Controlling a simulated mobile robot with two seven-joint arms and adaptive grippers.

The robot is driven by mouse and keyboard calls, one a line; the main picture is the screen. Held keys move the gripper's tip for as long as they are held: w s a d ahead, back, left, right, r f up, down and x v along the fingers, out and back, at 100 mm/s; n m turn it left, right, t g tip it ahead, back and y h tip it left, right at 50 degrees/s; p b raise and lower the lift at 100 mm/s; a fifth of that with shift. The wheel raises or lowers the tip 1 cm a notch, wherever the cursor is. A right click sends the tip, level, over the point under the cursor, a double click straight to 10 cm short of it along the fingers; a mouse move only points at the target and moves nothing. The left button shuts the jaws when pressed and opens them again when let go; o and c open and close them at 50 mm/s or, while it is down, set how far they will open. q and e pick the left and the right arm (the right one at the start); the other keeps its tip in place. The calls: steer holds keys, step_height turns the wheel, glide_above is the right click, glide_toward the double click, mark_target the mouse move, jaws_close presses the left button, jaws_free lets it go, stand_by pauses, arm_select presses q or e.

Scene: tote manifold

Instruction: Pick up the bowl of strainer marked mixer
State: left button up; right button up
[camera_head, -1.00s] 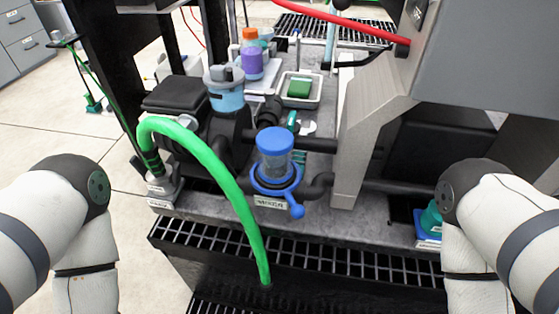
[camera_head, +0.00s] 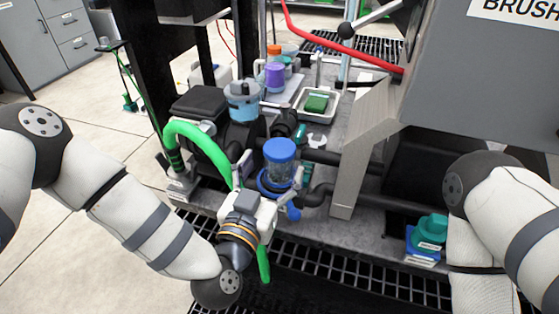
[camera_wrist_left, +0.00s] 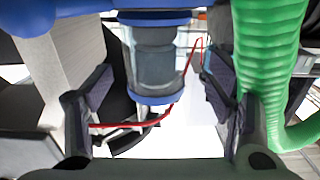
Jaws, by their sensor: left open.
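The strainer has a clear bowl (camera_head: 280,172) with a blue cap (camera_head: 279,150) on top and a blue collar below. It stands upright on the manifold deck; its front label is hidden now behind my left gripper. My left gripper (camera_head: 271,174) is open in front of the strainer, its fingers reaching toward either side of the bowl. In the left wrist view, which appears upside down, the clear bowl (camera_wrist_left: 155,60) shows between the open fingers (camera_wrist_left: 155,92), with a gap on both sides. My right gripper is out of view.
A green hose (camera_head: 205,143) arches close to my left gripper, and shows large in the left wrist view (camera_wrist_left: 268,60). A grey upright panel (camera_head: 352,170) stands right of the strainer. A black pipe (camera_head: 318,196) runs beside it. A teal-capped part (camera_head: 431,230) sits farther right.

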mark_target(275, 157)
arm_select(q)
steer(key=x, duration=0.3)
steer(key=shift+w+d+f, duration=0.15)
steer(key=shift+w+d, duration=0.1)
steer(key=shift+d, duration=0.1)
steer(key=c, duration=1.3)
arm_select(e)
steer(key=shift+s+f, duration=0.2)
arm_select(q)
step_height(275, 157, up, 3)
steer(key=shift+r, duration=0.1)
steer(key=shift+s+a+r+p, duration=0.6)
steer(key=shift+s+a+r, duration=0.45)
steer(key=shift+a+r, duration=0.85)
steer(key=shift+s+a+r+p, duration=0.55)
steer(key=shift+s+a+r, duration=0.7)
steer(key=shift+a, duration=1.05)
steer(key=shift+s+a+r+p, duration=0.6)
steer(key=shift+s+a+r, duration=0.25)
steer(key=shift+a+r, duration=1.1)
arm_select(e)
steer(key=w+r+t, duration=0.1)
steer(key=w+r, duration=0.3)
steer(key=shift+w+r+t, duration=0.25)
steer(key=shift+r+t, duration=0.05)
arm_select(q)
steer(key=shift+a+f, duration=0.15)
steer(key=shift+f, duration=0.05)
